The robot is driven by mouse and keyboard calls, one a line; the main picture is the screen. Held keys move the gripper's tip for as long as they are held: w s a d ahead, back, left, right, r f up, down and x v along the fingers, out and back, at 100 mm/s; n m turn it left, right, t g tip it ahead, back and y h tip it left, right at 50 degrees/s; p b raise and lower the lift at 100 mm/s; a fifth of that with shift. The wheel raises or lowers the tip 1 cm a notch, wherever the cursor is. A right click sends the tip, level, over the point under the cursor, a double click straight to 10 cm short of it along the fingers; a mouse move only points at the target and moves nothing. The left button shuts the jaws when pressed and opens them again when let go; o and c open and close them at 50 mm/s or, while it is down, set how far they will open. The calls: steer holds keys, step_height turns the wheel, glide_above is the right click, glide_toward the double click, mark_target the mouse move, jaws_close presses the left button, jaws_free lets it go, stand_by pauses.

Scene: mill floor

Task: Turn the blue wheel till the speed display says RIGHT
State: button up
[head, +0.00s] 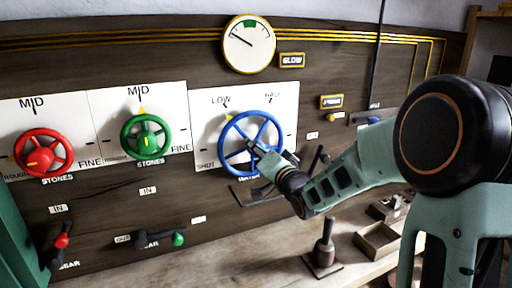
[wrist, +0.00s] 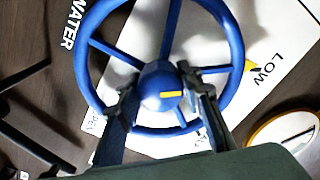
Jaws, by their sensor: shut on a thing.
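The blue wheel (head: 222,143) is mounted on a white plate marked SHUT, LOW and HALF. A yellow pointer at its rim is near LOW. My gripper (head: 259,152) is at the wheel's middle. In the wrist view its fingers (wrist: 160,96) lie on both sides of the blue hub and are shut on it; the wheel's rim (wrist: 237,60) surrounds them. The speed display (head: 292,60) appears to read SLOW. The round dial (head: 249,45) beside it has its needle to the upper left, away from the green band at the top.
A dark upright handle (head: 324,245) and an open wooden box (head: 378,240) stand on the bench below my arm.

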steer(key=shift+m, duration=0.7)
steer(key=o, duration=1.2)
steer(key=shift+c, duration=0.2)
steer(key=v, duration=1.2)
